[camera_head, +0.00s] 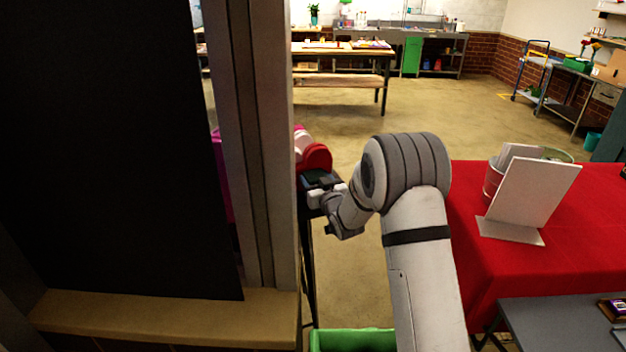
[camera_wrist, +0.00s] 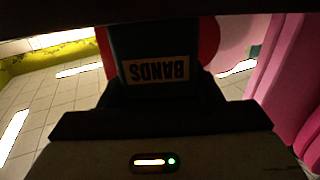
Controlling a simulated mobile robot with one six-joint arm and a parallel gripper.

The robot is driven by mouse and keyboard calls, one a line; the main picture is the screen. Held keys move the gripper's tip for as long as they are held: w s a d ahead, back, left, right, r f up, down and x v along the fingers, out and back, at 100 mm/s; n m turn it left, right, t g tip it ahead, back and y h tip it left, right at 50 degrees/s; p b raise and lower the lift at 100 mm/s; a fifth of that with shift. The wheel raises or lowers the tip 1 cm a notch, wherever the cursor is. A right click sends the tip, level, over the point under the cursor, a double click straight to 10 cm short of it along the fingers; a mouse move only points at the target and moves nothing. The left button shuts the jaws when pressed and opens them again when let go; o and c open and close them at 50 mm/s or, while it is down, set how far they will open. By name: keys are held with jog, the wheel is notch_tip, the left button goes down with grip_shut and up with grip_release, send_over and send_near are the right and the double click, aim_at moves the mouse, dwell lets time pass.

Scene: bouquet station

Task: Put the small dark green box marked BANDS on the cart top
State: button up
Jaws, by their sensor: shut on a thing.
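The small dark green box marked BANDS (camera_wrist: 155,42) is between the dark fingers of my gripper (camera_wrist: 160,90) in the wrist view. Its pale label reads upside down there. My gripper is shut on it. In the head view my gripper (camera_head: 318,184) is beside the grey post, left of my arm's wrist; the box is hard to make out there. A cart with a blue handle (camera_head: 533,68) stands far back on the right, and its top is small in this view.
Red and pink rolls (camera_head: 316,156) are close behind my gripper. A grey post (camera_head: 270,150) and dark panel block the left. A red-covered table (camera_head: 590,235) with a white board (camera_head: 533,193) stands right. Open floor (camera_head: 450,110) lies between the tables.

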jog(key=shift+f, duration=0.2)
jog(key=o, duration=1.1)
jog(key=shift+r, duration=0.1)
jog(key=shift+c, duration=0.2)
jog(key=shift+r, duration=0.15)
